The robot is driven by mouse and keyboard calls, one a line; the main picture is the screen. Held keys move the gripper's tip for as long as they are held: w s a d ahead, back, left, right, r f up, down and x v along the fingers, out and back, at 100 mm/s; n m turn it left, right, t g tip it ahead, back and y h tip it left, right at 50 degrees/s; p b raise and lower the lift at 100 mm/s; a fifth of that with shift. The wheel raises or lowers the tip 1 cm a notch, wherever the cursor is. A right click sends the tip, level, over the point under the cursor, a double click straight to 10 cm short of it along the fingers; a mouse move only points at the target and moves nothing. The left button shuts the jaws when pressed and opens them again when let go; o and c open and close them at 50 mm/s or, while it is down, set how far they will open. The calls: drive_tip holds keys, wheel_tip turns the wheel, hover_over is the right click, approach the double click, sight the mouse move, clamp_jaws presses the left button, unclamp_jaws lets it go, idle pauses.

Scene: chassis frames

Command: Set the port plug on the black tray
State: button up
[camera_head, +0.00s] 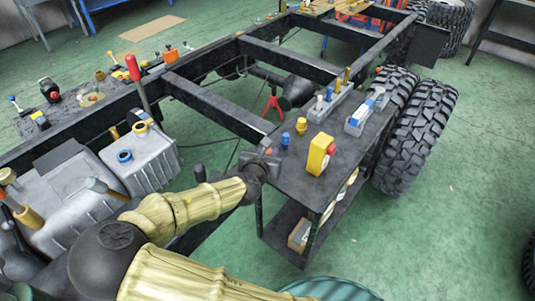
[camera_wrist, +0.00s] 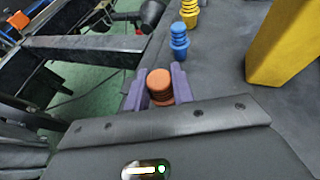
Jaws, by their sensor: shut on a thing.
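My gripper (camera_wrist: 157,84) is shut on an orange-brown ribbed plug (camera_wrist: 159,83), which shows between the two purple fingers in the wrist view. In the head view my gripper (camera_head: 266,154) is at the near left corner of a black cart top (camera_head: 295,177), and the held plug is hard to make out. I cannot tell whether the plug touches the surface. A flat dark tray-like surface (camera_head: 70,119) with small parts lies at the left on the chassis frame. I cannot tell which dark surface is the black tray.
A blue plug (camera_wrist: 179,40) and a yellow plug (camera_wrist: 190,12) stand on the cart top beyond my gripper. A yellow box (camera_head: 319,154) stands to their right. Grey holders (camera_head: 360,118) with parts are farther back. Large tyres (camera_head: 418,135) and chassis rails (camera_head: 215,110) flank the cart.

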drive_tip(key=o, duration=1)
drive_tip(key=shift+f, duration=0.1)
drive_tip(key=shift+r, duration=0.2)
drive_tip(key=shift+s+a+r, duration=0.15)
drive_tip(key=shift+s, duration=0.15)
drive_tip(key=p+v, duration=0.2)
drive_tip(key=v, duration=0.9)
drive_tip(key=shift+s, duration=0.15)
